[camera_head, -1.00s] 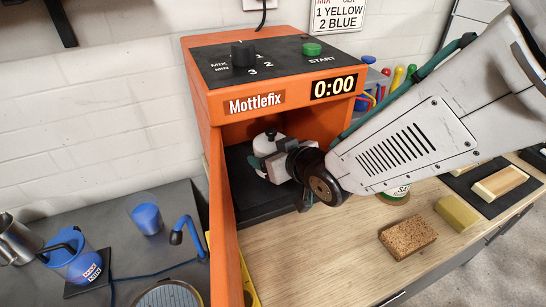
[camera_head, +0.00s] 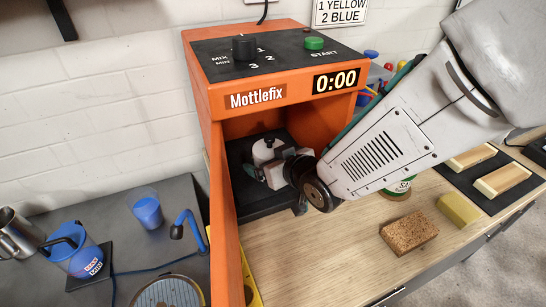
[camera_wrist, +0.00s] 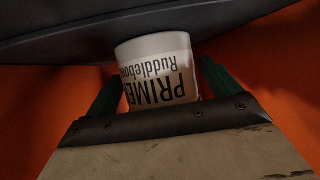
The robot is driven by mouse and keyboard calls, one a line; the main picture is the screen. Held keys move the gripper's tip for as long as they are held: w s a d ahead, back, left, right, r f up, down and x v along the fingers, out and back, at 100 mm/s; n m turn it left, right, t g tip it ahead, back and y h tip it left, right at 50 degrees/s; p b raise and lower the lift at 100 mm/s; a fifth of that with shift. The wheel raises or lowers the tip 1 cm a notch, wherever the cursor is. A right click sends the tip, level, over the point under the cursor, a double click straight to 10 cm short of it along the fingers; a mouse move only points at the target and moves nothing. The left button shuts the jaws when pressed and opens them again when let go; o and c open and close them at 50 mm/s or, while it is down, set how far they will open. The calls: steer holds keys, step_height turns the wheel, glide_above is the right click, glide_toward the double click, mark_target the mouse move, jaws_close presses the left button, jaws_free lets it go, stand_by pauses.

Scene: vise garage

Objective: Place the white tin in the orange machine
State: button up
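The white tin (camera_head: 264,150) is inside the open front of the orange machine (camera_head: 228,180), low over or on its black inner floor (camera_head: 250,200); I cannot tell if it touches. My gripper (camera_head: 274,160) reaches in from the right and is shut on the tin. In the wrist view the tin (camera_wrist: 160,75) shows dark "PRIME" lettering, with a dark green finger close on each side; my gripper there (camera_wrist: 162,85) has orange walls around it. A black round shape (camera_wrist: 150,25) crosses the top of that view.
The machine's orange door (camera_head: 226,255) stands open towards the front. A dial (camera_head: 244,48), green START button (camera_head: 314,43) and display reading 0:00 are on the machine. A cork block (camera_head: 409,233) and yellow sponge (camera_head: 458,209) lie on the wooden bench right.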

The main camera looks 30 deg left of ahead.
steer(key=shift+r, duration=0.2)
steer(key=v, duration=1.2)
steer(key=shift+d+f, duration=0.1)
steer(key=shift+f, duration=0.05)
